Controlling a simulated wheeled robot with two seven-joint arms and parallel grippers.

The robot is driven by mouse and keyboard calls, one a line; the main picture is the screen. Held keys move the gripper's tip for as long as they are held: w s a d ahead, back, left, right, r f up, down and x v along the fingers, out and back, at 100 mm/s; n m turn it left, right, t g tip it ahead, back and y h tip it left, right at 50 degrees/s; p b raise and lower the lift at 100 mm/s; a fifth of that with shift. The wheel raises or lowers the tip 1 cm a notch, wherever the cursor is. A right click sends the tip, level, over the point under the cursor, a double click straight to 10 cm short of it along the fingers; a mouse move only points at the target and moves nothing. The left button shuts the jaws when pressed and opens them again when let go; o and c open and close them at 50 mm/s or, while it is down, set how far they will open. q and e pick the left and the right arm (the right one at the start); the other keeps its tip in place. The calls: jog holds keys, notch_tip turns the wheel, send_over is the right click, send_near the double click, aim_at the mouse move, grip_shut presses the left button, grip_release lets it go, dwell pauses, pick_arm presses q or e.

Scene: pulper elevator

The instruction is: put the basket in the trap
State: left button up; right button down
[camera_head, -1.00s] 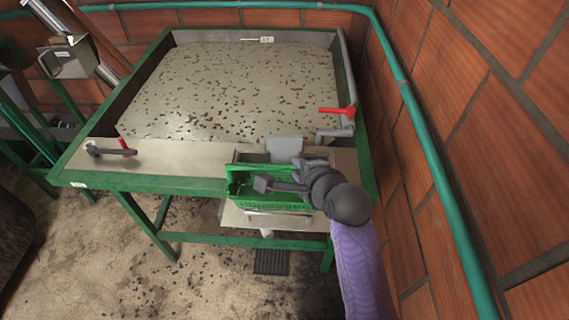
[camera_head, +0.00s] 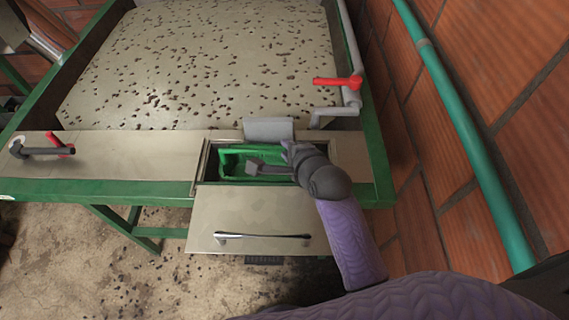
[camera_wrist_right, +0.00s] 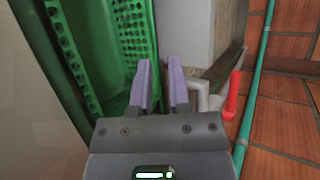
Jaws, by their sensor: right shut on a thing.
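The green basket (camera_head: 232,158) sits down inside the trap, a steel-edged rectangular opening (camera_head: 200,165) in the front ledge of the tank. Its rim shows near the level of the ledge; I cannot tell whether it rests on the bottom. My right gripper (camera_head: 289,150) is at the basket's right end, shut on it. In the right wrist view, the two purple fingers (camera_wrist_right: 161,88) stand at the basket's perforated green wall (camera_wrist_right: 105,50). The hand hides part of the basket's right side. My left gripper is not in view.
A grey plate (camera_head: 268,129) stands behind the opening. A steel front panel with a handle (camera_head: 262,237) is below it. A red-handled valve (camera_head: 338,81) and a brick wall (camera_head: 395,130) are close on the right. Another red-and-black lever (camera_head: 45,150) is at left.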

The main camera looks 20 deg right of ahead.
aim_at(280, 156)
notch_tip(280, 156, down, 3)
jog(key=shift+w+r, duration=0.1)
jog(key=shift+s+f+b, duration=0.3)
jog(key=shift+f+b, duration=0.15)
jog(key=shift+f, duration=0.25)
jog(key=c, duration=0.6)
grip_release()
jog(key=shift+f, duration=0.15)
jog(key=shift+w+r, duration=0.15)
jog(key=shift+r, duration=0.3)
jog(key=p+v, duration=0.1)
jog(key=v, duration=0.5)
jog(key=p+v, duration=0.2)
jog(key=v, duration=0.4)
jog(key=shift+r, duration=0.45)
